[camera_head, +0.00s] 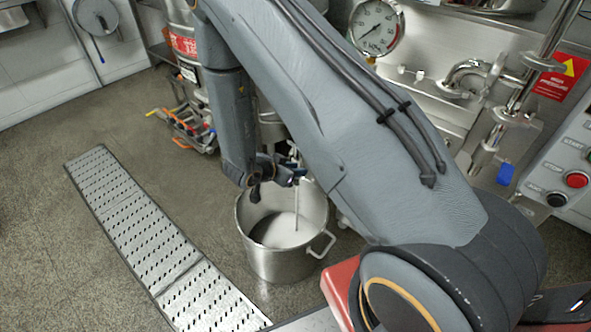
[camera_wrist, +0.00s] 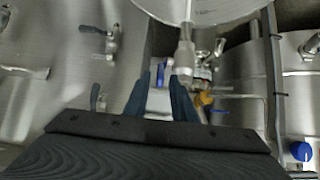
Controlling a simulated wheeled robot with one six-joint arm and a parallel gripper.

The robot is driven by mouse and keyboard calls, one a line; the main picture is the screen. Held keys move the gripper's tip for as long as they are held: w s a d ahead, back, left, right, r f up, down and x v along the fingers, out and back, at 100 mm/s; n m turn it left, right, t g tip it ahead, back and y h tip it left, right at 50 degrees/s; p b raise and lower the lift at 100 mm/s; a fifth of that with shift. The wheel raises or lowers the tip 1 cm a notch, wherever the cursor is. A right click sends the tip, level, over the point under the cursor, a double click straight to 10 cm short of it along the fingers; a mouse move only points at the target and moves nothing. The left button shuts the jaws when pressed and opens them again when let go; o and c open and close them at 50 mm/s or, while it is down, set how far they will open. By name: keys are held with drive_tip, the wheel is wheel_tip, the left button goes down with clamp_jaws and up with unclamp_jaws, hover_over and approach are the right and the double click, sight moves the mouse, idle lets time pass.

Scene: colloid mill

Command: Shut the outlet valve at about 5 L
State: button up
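A steel pot (camera_head: 262,255) stands on the floor under the outlet, with white liquid (camera_head: 283,232) inside. A thin white stream (camera_head: 297,208) falls into it. My gripper (camera_head: 290,177) is above the pot, close beside the outlet; the arm and gripper largely hide the valve in the head view. A steel outlet pipe (camera_wrist: 186,55) shows just beyond the right fingertip. I cannot make out the valve handle's position or the volume.
A pressure gauge (camera_head: 376,27) is on the machine at the top. A panel with a red button (camera_head: 577,180) is at the right. A perforated floor grate (camera_head: 150,232) runs left of the pot. Orange clutter (camera_head: 188,128) stands behind; the left floor is clear.

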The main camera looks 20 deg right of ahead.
idle(0.3)
drive_tip(key=v, duration=0.7)
drive_tip(key=shift+s+a+r, duration=0.2)
drive_tip(key=shift+a+r, duration=0.05)
